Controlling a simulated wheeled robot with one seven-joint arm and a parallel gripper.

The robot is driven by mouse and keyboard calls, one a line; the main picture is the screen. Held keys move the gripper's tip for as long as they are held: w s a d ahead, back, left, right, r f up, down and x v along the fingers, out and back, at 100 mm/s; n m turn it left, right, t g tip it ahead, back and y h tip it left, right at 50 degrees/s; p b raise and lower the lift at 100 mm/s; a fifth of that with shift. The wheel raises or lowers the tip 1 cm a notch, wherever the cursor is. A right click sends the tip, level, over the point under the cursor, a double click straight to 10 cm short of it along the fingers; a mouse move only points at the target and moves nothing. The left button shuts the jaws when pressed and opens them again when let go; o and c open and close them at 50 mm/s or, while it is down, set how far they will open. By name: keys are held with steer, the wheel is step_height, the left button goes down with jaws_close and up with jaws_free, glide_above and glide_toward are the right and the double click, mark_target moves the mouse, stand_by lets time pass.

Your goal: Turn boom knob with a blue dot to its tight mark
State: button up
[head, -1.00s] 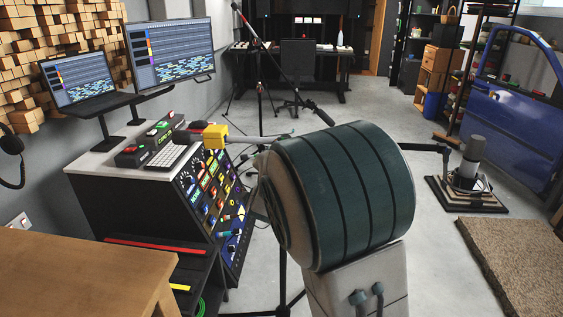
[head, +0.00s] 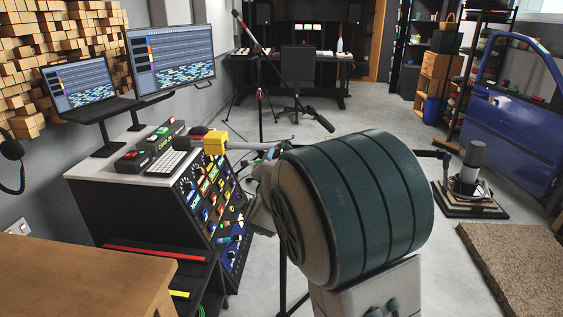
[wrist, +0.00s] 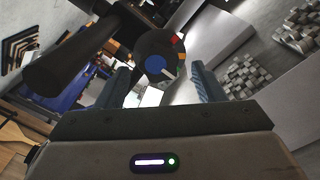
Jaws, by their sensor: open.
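In the wrist view a round dark knob with a blue dot (wrist: 155,66) sits ahead of my gripper (wrist: 160,82), roughly between its two blue-grey fingers. A short white pointer line shows at the lower right of the blue dot. A red mark (wrist: 178,38) is at the knob's upper right edge. My gripper is open, with gaps on both sides of the knob; I cannot tell how far the knob reaches between the fingers. A thick dark boom part (wrist: 68,60) is left of the knob. In the head view my arm hides the fingers and the knob.
In the head view a sloped control console (head: 215,210) stands left of my arm, with a yellow block (head: 214,143) near its upper edge. A wooden table (head: 80,265) is at the near left. A microphone on a base (head: 469,170) and a blue car door (head: 515,135) are right.

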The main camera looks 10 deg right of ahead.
steer(key=v, duration=1.2)
steer(key=shift+s+p, duration=0.15)
steer(key=shift+p, duration=0.2)
steer(key=shift+r, duration=0.15)
